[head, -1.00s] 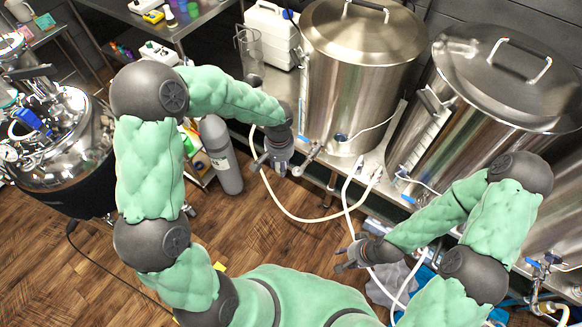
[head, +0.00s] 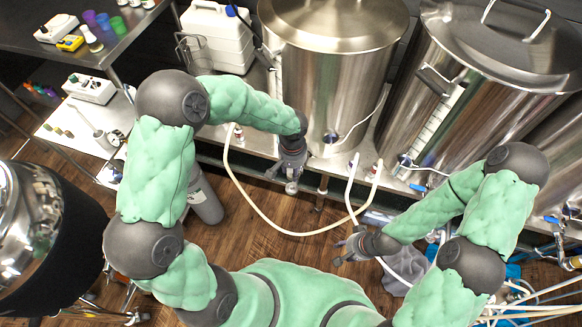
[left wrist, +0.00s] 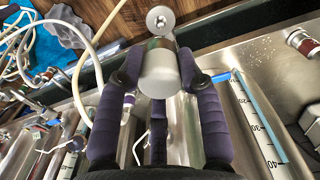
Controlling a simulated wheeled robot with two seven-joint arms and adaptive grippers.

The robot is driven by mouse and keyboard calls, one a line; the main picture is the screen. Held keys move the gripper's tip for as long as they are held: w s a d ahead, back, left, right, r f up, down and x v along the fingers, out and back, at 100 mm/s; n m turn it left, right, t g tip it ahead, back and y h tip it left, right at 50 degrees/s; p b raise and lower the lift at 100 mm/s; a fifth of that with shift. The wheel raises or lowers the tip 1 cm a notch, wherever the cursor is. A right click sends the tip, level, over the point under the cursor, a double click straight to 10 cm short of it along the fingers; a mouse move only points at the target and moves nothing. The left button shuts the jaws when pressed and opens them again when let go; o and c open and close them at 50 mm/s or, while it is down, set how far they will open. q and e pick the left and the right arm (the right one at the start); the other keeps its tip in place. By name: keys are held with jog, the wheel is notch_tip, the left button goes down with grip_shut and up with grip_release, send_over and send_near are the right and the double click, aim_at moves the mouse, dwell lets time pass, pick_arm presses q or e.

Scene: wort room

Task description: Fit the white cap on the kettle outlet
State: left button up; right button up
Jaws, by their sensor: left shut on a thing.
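My left gripper (head: 290,184) points downward in front of the left steel kettle (head: 326,100), at the front edge of the bench. In the left wrist view my left gripper (left wrist: 160,76) is shut on a pale grey-white cylinder, which I take for the white cap (left wrist: 160,76). I cannot tell whether the two touch. The kettle outlet is largely hidden behind the gripper in the head view. My right gripper (head: 346,248) is open and empty, low in front of the bench.
A second lidded kettle (head: 470,110) stands to the right. A pale hose (head: 285,232) loops down from the bench edge. A white jug (head: 217,38) stands behind my left arm.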

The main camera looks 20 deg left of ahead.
pick_arm(q)
jog(key=b, duration=0.4)
send_over(292, 186)
notch_tip(292, 186, down, 5)
jog(key=shift+f, duration=0.15)
jog(key=shift+f+b, duration=0.3)
jog(key=shift+f, duration=0.3)
jog(key=shift+f+b, duration=1.15)
jog(key=shift+f, duration=0.15)
dwell(0.4)
jog(key=o, duration=1.3)
jog(key=shift+c, duration=0.2)
jog(key=shift+r, duration=0.1)
notch_tip(292, 186, up, 12)
jog(key=shift+f, duration=0.1)
